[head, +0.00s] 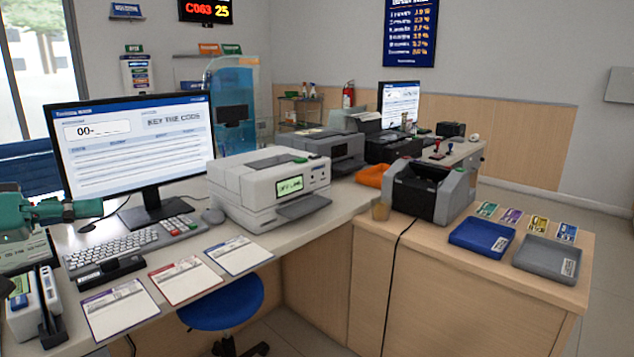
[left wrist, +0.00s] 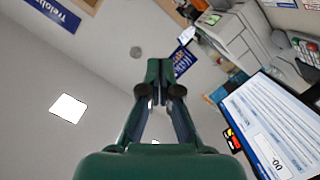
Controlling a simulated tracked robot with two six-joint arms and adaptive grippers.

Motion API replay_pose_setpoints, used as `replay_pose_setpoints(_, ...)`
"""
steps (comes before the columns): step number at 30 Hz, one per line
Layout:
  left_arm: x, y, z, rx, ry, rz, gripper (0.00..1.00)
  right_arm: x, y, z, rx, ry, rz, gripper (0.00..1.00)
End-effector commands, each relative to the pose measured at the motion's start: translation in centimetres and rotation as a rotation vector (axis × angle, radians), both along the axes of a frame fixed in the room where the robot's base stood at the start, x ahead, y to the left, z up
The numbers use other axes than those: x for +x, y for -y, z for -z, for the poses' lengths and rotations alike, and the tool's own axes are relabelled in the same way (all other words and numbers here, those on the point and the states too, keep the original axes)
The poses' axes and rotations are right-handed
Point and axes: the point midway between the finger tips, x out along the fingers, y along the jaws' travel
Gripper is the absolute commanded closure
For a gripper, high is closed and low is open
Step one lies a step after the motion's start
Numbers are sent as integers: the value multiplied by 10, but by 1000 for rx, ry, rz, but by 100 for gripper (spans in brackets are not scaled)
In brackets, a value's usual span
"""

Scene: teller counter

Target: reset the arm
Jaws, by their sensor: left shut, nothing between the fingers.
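My left gripper (head: 84,209) comes in at the left edge of the head view, green with dark joints. It is held in the air in front of the lower left of the large monitor (head: 135,145), above the keyboard side of the counter. In the left wrist view the same gripper (left wrist: 160,72) has its fingers closed together with nothing between them. That view looks tilted toward the ceiling and wall, with the monitor (left wrist: 275,125) at the lower right. My right gripper is in neither view.
A keyboard (head: 110,250), a white printer reading OFFLINE (head: 268,185) and several paper forms (head: 180,279) lie on the counter. A cash counter (head: 428,190), a blue tray (head: 481,237) and a grey tray (head: 548,258) stand at right. A blue stool (head: 222,303) is below.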

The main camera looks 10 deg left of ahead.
Motion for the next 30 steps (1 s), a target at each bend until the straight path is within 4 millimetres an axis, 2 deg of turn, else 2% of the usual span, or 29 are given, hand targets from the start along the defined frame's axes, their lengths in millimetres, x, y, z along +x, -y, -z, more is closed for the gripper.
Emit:
replay_pose_setpoints(8,35,4,61,-56,-151,-40,100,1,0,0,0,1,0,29)
replay_pose_setpoints(14,60,10,125,-91,-302,-85,100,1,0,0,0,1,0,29)
replay_pose_setpoints(17,73,18,172,-104,-407,-116,100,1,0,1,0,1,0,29)
replay_pose_setpoints(20,82,33,235,-104,-545,-148,100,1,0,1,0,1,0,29)
replay_pose_setpoints(21,84,40,261,-98,-601,-162,100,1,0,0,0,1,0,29)
replay_pose_setpoints(23,84,53,302,-82,-685,-181,100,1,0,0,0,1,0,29)
replay_pose_setpoints(24,82,62,328,-67,-738,-193,100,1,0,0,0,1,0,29)
replay_pose_setpoints(26,76,77,366,-38,-815,-206,100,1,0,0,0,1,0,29)
replay_pose_setpoints(30,50,115,452,57,-972,-227,100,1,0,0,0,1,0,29)
